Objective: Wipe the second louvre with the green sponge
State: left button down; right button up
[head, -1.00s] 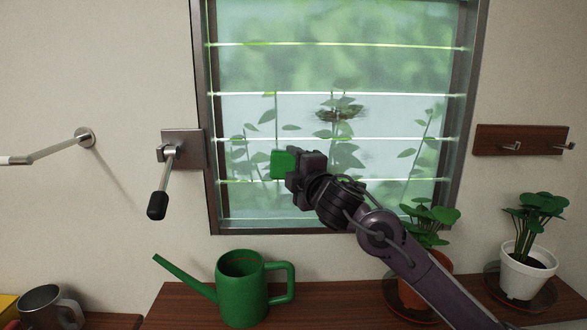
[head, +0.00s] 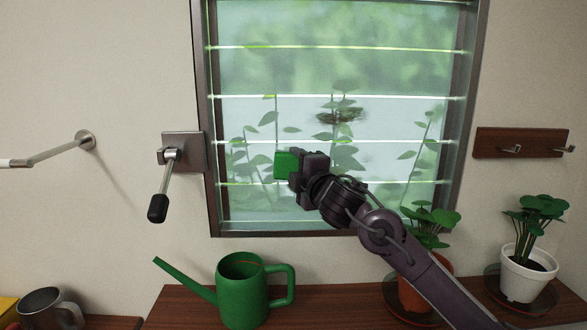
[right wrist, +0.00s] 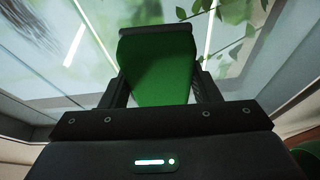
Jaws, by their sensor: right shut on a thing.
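The louvred window (head: 340,65) has several horizontal glass slats with bright edges. A dark brownish smudge (head: 341,116) shows on a middle slat. My right gripper (head: 299,166) is shut on the green sponge (head: 285,165), in front of the slat just below the smudged one, left and below the smudge. In the right wrist view the sponge (right wrist: 158,68) sits between the two fingers, with the glass behind it. I cannot tell whether the sponge touches the glass. My left gripper is not in view.
A crank handle (head: 164,185) sticks out left of the window. A green watering can (head: 242,290), a potted plant (head: 411,290) and a white pot (head: 522,278) stand on the wooden shelf (head: 330,300) below. A metal mug (head: 45,308) is at lower left. A hook rail (head: 490,142) is at right.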

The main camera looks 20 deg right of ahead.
aim_at(372, 162)
jog(key=shift+s+d, duration=0.25)
jog(key=shift+d, duration=0.4)
jog(key=shift+s+d, duration=0.25)
jog(key=shift+d, duration=0.4)
jog(key=shift+s+d+p, duration=0.1)
jog(key=shift+s+d, duration=0.15)
jog(key=shift+d, duration=0.9)
jog(key=shift+s+d+p, duration=0.15)
jog(key=shift+s+d, duration=0.15)
jog(key=shift+d, duration=0.8)
jog(key=shift+s+d+p, duration=0.1)
jog(key=shift+s+d, duration=0.15)
jog(key=shift+d, duration=0.9)
jog(key=shift+s+d+b, duration=0.2)
jog(key=shift+s+d, duration=0.15)
jog(key=shift+d, duration=0.75)
jog(key=shift+s+d+b, duration=0.15)
jog(key=shift+s+d, duration=0.15)
jog(key=shift+d, duration=0.85)
jog(key=shift+s+d+b, duration=0.2)
jog(key=shift+s+d, duration=0.15)
jog(key=shift+d, duration=0.75)
jog(key=shift+s+d+b, duration=0.2)
jog(key=shift+d+b, duration=0.05)
jog(key=shift+d, duration=0.5)
jog(key=shift+s+d+b, duration=0.2)
jog(key=shift+d, duration=0.5)
jog(key=shift+a+r, duration=0.1)
jog(key=shift+a, duration=0.1)
